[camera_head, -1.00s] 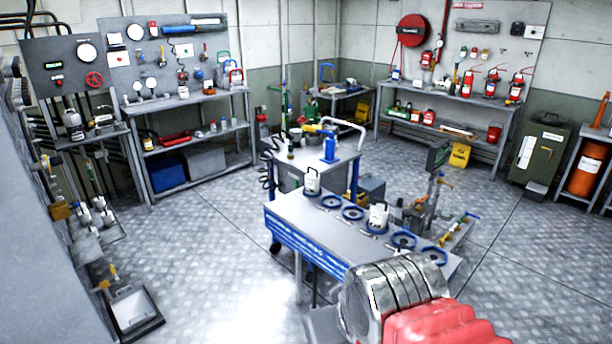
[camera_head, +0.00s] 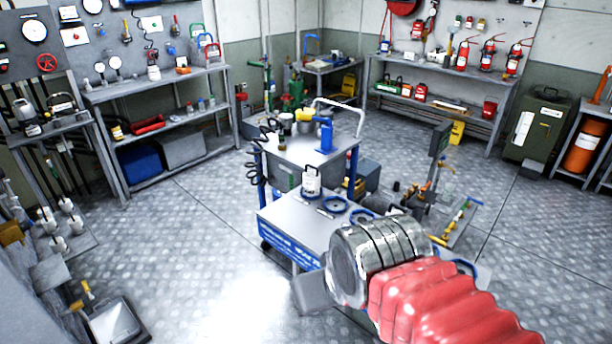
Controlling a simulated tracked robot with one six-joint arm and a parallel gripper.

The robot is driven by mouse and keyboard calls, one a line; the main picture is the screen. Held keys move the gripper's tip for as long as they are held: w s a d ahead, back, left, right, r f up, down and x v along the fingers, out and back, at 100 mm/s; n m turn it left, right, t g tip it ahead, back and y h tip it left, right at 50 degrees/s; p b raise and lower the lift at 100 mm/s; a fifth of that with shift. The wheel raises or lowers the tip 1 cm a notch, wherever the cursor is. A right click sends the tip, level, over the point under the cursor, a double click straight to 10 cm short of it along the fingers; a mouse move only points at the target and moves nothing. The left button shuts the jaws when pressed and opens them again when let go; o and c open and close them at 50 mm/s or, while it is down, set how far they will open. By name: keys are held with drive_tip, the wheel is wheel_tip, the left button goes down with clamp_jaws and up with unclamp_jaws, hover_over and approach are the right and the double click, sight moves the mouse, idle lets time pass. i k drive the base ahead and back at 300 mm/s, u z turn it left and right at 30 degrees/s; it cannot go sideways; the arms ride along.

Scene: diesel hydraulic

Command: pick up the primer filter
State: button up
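A white canister with a dark top and handle (camera_head: 312,180) stands upright on the blue-edged bench (camera_head: 277,222) in the head view. It may be the primer filter, but its label is too small to read. My arm, with a ribbed metal cylinder and red bellows, crosses the lower right and covers much of the bench's right part. No gripper fingers can be made out, so I cannot tell what they hold.
A stand with valves (camera_head: 425,195) is to the right. Shelves (camera_head: 160,125) line the left wall. A low tray (camera_head: 115,320) lies at lower left. The floor left of the bench is clear.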

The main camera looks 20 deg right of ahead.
sight(311, 178)
drive_tip(key=u, duration=0.1)
drive_tip(key=i, duration=1.45)
drive_tip(key=u, duration=0.2)
